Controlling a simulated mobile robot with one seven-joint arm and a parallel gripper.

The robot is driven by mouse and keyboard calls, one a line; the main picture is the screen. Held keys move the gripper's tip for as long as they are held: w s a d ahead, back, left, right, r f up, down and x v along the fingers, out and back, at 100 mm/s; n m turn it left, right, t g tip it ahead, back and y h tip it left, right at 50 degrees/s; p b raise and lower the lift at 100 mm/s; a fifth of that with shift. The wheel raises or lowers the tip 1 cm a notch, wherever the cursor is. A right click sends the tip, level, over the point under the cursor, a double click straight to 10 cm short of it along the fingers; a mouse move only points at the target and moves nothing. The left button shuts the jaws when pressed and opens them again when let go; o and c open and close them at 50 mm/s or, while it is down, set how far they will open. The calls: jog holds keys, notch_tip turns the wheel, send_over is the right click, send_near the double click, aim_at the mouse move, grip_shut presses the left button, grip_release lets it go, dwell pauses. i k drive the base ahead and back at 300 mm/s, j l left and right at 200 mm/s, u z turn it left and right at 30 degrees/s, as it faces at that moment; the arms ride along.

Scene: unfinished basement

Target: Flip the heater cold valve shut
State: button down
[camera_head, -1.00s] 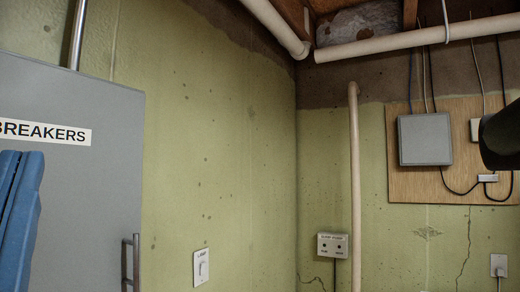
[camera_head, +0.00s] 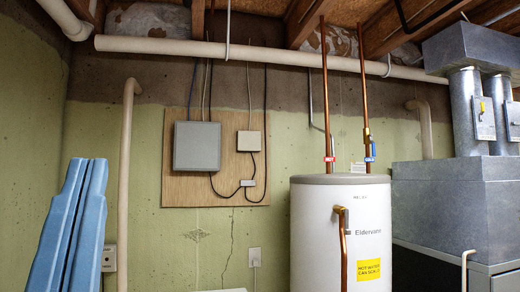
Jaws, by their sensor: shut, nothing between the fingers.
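The white water heater (camera_head: 318,225) stands right of centre, with two copper pipes rising from its top. The cold valve (camera_head: 367,136) is a small brass fitting on the right pipe. Its blue part (camera_head: 372,149) shows beside the pipe, roughly upright and in line with it; it is too small to tell lever from tag clearly. My gripper (camera_head: 86,170) shows at the lower left as two blue slab fingers pointing up, shut together and empty. It is far to the left of the valve in the picture, touching nothing. My wrist is out of view.
A red tag (camera_head: 329,159) marks the left copper pipe (camera_head: 325,90). A bent copper pipe (camera_head: 342,230) fronts the heater. Grey metal ductwork (camera_head: 450,190) stands close at its right. A plywood board (camera_head: 177,188) with a grey box (camera_head: 197,146) is on the wall behind.

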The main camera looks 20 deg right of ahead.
aim_at(370, 135)
jog(key=z, duration=1.4)
jog(key=i+l+u, duration=0.15)
jog(key=i, duration=0.4)
jog(key=i+l+u, duration=0.1)
jog(key=i, duration=0.4)
jog(key=i+l+u, duration=0.15)
jog(key=i+l, duration=0.2)
jog(key=i, duration=0.2)
jog(key=i+l+u, duration=0.1)
jog(key=i+l, duration=0.2)
jog(key=i, duration=0.2)
jog(key=i+l+u, duration=0.15)
jog(key=i+l, duration=0.2)
jog(key=i, duration=0.15)
